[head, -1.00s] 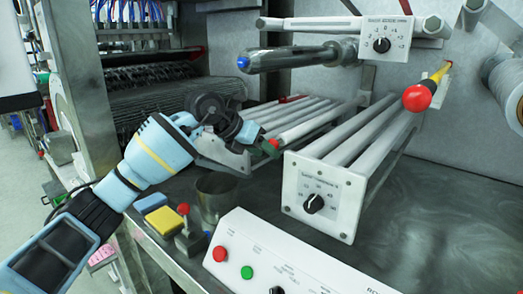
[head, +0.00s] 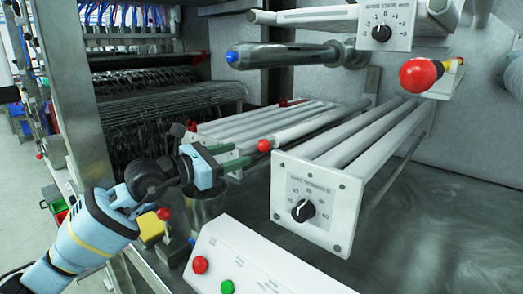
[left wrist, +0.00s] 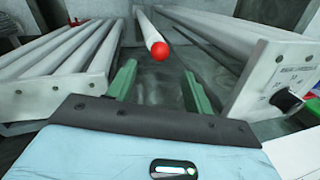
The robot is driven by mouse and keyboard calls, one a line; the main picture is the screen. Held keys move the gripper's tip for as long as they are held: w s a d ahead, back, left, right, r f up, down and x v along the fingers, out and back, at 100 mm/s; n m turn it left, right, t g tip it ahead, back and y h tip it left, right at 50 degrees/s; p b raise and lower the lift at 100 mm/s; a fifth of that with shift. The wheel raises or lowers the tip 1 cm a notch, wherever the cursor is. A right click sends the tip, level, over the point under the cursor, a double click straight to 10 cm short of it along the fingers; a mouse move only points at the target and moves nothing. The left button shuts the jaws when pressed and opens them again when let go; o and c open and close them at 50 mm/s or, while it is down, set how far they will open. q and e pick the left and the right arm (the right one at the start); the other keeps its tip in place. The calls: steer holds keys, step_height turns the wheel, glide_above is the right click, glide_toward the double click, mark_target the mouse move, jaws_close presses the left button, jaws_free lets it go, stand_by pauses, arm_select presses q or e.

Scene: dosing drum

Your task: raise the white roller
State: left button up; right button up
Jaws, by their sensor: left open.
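The white roller (head: 325,125) is a long pale bar with a red ball (head: 264,145) on its near end. It lies between two roller racks. In the left wrist view the white roller (left wrist: 147,24) runs away from me, and its red ball (left wrist: 160,51) shows just beyond the fingers, slightly left of the middle of the gap. My left gripper (head: 243,156) is open, its green fingers pointing at the ball from the left. The left wrist view also shows the open left gripper (left wrist: 160,80) with nothing between its fingers. My right gripper is not in view.
A roller rack with a dial (head: 318,203) stands to the right, and another rack (head: 262,121) to the left. A dark bar with a blue tip (head: 290,56) hangs above. A metal cup (head: 207,202) and a button panel (head: 255,262) are below.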

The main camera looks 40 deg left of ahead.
mark_target(258, 146)
arm_select(q)
steer(key=p+x, duration=0.1)
steer(key=x, duration=0.6)
steer(key=shift+w+d+p, duration=0.1)
steer(key=shift+w+p, duration=0.2)
steer(key=shift+w, duration=0.1)
steer(key=c, duration=1.1)
jaws_close()
